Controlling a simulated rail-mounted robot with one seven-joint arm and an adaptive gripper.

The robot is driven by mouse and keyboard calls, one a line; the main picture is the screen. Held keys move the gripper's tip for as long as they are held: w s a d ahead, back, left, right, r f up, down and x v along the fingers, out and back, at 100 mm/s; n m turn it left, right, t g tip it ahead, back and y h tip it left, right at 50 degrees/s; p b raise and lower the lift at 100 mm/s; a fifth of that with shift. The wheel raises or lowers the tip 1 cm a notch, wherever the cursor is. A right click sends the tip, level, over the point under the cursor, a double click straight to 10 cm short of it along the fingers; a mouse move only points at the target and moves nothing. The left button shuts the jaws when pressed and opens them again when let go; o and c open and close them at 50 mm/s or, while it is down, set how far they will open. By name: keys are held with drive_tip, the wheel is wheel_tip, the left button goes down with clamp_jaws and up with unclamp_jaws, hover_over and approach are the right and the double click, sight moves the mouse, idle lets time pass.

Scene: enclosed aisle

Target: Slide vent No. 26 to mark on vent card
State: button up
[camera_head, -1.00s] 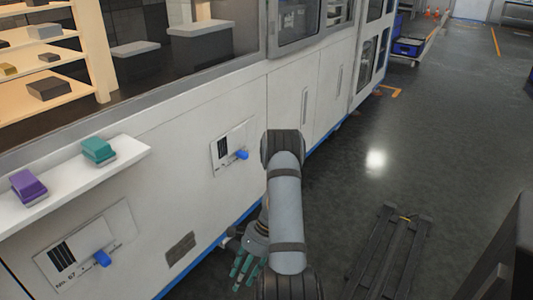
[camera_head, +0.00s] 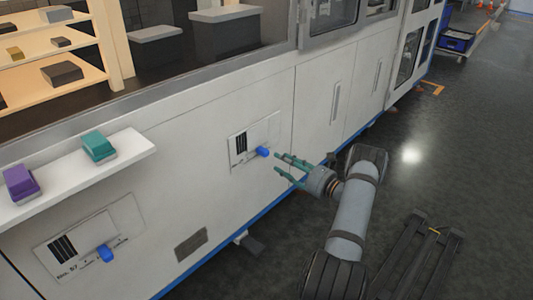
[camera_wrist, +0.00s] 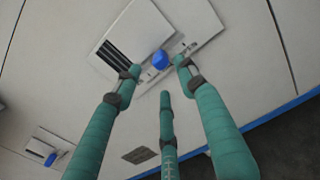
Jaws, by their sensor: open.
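A vent plate (camera_head: 240,128) with dark slats and a blue knob (camera_head: 263,152) is on the white cabinet wall; its number is not legible. A second vent plate (camera_head: 125,225) at lower left has its own blue knob (camera_head: 105,253) and a label that seems to read No. 57. My gripper (camera_head: 277,163) is open just right of the upper vent's knob, fingers pointing at it. In the wrist view, the upper knob (camera_wrist: 160,60) lies between and beyond the spread green fingertips (camera_wrist: 158,75), apparently untouched. Small marks show beside it, too small to read.
A white shelf (camera_head: 60,195) with a purple block (camera_head: 21,184) and a teal block (camera_head: 98,147) juts out at left. A small grey grille (camera_head: 191,243) sits low on the wall. A dark frame (camera_head: 415,255) lies on the floor at right.

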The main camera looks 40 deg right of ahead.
sight(268, 153)
drive_tip(key=w, duration=0.3)
drive_tip(key=w+a+b, duration=0.1)
drive_tip(key=w, duration=0.2)
drive_tip(key=w+b, duration=0.1)
drive_tip(key=w, duration=0.1)
drive_tip(key=shift+w+a, duration=0.35)
drive_tip(key=shift+w, duration=0.05)
drive_tip(key=shift+c, duration=0.2)
drive_tip(key=shift+d, duration=0.1)
clamp_jaws()
drive_tip(key=shift+r, duration=0.1)
